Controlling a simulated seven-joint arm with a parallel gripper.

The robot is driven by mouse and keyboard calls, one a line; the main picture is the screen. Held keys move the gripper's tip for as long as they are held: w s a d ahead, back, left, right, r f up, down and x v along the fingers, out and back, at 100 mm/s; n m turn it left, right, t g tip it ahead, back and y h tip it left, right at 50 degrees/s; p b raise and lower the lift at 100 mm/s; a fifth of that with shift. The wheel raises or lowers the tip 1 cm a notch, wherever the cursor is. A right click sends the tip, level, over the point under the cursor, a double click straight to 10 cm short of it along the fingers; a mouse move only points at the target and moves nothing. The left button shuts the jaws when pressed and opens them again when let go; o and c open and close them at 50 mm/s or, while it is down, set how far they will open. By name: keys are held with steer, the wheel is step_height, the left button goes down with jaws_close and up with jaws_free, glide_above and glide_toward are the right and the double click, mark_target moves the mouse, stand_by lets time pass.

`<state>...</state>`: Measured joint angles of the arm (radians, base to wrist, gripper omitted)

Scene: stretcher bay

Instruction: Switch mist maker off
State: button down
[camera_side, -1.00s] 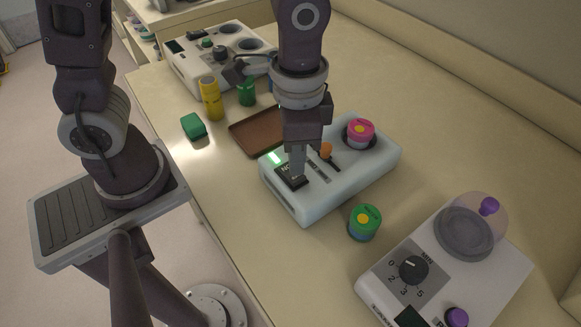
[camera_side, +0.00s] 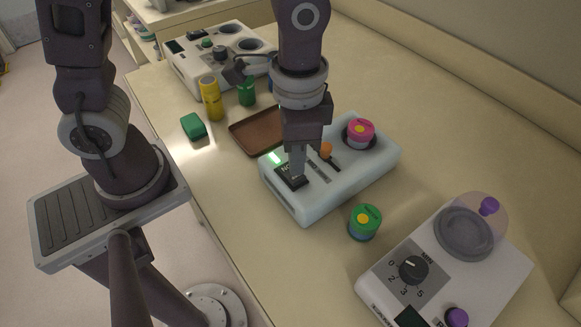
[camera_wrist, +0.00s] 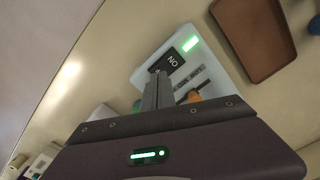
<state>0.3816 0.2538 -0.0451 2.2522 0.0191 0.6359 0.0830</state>
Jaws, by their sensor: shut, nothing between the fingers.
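The mist maker is most likely the pale blue-white box (camera_side: 313,204) in the middle of the bench. It has a black switch marked "NO" or "ON" (camera_side: 286,176), a lit green light (camera_side: 274,158), an orange slider knob (camera_side: 326,149) and a pink-lidded jar (camera_side: 360,132) in its well. My gripper (camera_side: 297,172) is shut and empty, pointing down with its fingertips at the black switch, touching or very close. In the wrist view the fingertips (camera_wrist: 159,76) reach the edge of the switch (camera_wrist: 172,62), and the green light (camera_wrist: 190,43) is lit.
A brown tray (camera_side: 257,134) lies behind the box. A green-lidded jar (camera_side: 365,222) stands in front of it. A white device with a dial (camera_side: 452,262) is at the front right. Another white device (camera_side: 190,68), a yellow bottle (camera_side: 210,99) and a green block (camera_side: 193,126) are at the back left.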

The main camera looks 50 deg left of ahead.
steer(key=shift+f, duration=0.95)
stand_by(0.4)
steer(key=shift+r, duration=3.55)
steer(key=s+a+r+n+t, duration=0.5)
steer(key=s+a+r, duration=0.3)
steer(key=a, duration=0.3)
steer(key=shift+s+r+n+t, duration=0.2)
steer(key=shift+s+n+t, duration=0.15)
steer(key=shift+n, duration=0.15)
